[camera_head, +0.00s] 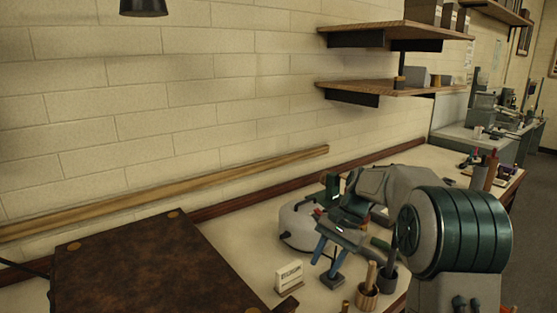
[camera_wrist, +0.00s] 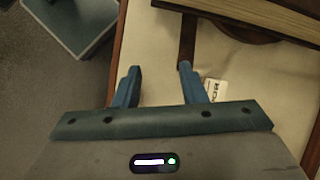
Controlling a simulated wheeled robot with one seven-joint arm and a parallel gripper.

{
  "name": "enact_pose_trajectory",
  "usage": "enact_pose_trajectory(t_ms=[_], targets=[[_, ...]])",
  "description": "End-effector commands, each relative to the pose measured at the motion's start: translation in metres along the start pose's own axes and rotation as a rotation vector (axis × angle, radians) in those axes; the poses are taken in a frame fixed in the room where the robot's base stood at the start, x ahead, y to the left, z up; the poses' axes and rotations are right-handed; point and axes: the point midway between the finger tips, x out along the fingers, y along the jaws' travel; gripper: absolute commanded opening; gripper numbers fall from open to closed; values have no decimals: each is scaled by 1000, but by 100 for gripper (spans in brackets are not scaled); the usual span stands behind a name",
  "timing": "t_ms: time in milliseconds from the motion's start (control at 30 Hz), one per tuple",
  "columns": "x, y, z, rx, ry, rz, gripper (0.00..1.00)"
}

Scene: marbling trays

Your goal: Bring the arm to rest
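My gripper (camera_head: 326,258) hangs over the pale worktop (camera_head: 238,246) in the head view, with my arm reaching in from the right. In the wrist view its two blue fingers (camera_wrist: 159,76) are spread apart with nothing between them. Beyond the fingertips are the pale worktop and its brown edge. A small white card (camera_head: 289,277) with dark print stands to the left of my gripper in the head view. A white card also shows beside the right finger in the wrist view (camera_wrist: 216,90).
A large brown board (camera_head: 150,270) fills the front left. A round pale appliance (camera_head: 297,228) stands behind my gripper. Wooden cups with tools (camera_head: 367,297) stand close to it, front right. Two wall shelves (camera_head: 385,88) hang above. Open floor (camera_wrist: 50,120) lies left in the wrist view.

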Motion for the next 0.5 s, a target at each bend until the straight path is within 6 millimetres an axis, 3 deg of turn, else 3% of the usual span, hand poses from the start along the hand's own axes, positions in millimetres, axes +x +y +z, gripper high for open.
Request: enact_pose_trajectory(t_ms=[100,500], targets=[[-5,16,31,-75,92,35,38],[0,88,113,-340,365,146,38]])
